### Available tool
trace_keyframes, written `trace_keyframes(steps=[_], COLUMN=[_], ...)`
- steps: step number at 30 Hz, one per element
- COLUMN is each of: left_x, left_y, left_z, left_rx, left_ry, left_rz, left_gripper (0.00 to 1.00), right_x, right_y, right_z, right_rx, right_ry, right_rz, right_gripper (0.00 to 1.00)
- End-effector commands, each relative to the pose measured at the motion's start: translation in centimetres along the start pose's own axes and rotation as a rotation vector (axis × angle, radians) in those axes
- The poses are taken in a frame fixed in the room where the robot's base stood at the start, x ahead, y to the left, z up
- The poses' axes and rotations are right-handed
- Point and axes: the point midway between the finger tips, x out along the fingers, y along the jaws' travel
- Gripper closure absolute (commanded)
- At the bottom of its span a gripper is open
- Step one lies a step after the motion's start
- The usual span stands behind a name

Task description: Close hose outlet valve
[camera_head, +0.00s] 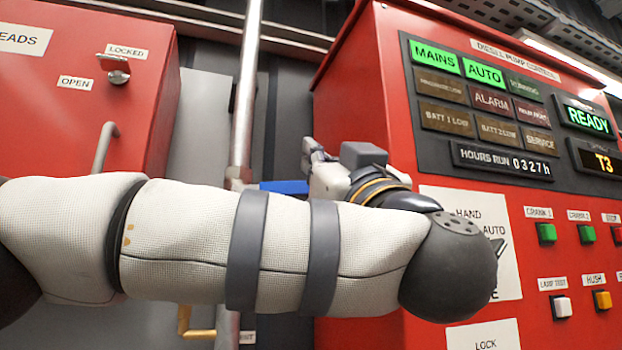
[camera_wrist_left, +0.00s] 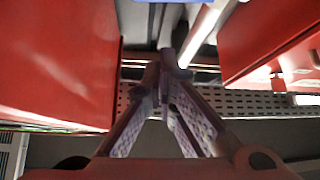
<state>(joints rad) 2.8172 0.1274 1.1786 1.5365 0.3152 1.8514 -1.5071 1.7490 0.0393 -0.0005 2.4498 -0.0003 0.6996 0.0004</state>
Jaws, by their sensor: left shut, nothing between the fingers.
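A blue bar (camera_head: 285,187), possibly the valve's handle, shows beside the upright white pipe (camera_head: 243,110) in the head view, partly hidden by my left arm. In the left wrist view a blue strip (camera_wrist_left: 190,12) shows at the top edge, just beyond the fingertips. I cannot tell for certain that it is the hose outlet valve. My left gripper (camera_head: 314,150) is right of the pipe and close to the bar, mostly behind my own wrist. In the left wrist view its fingers (camera_wrist_left: 167,62) come together, shut and empty. My right gripper is out of view.
The red diesel pump control panel (camera_head: 350,95) stands on the right, close to my left wrist. A red cabinet (camera_head: 60,120) with a latch (camera_head: 117,72) and a grey handle (camera_head: 104,147) is on the left. A yellow bent pipe (camera_head: 186,322) shows below my arm.

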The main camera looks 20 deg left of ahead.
Motion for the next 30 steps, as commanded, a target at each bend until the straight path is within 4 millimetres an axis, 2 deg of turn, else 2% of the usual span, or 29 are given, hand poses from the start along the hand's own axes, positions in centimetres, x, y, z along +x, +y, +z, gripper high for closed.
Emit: trace_keyframes(steps=[3, 11, 14, 18, 30], left_x=[2.7, 8.3, 7.0, 6.0, 5.6], left_y=[-0.2, -0.1, 0.1, 0.1, 0.0], left_z=[-0.2, -0.1, 1.9, 3.0, 3.1], left_rx=[-0.003, -0.001, 0.004, 0.004, 0.0], left_ry=[0.0, 0.001, -0.005, -0.003, 0.001], left_rz=[-0.005, -0.003, 0.005, 0.003, 0.001], left_gripper=[1.0, 1.0, 1.0, 1.0, 1.0], right_x=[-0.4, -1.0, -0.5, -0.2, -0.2], right_y=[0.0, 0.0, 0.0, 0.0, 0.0], right_z=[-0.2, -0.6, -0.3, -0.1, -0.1], right_rx=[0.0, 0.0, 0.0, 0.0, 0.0], right_ry=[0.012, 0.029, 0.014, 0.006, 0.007], right_rz=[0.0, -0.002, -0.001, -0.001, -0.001], right_gripper=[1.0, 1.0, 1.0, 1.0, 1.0])
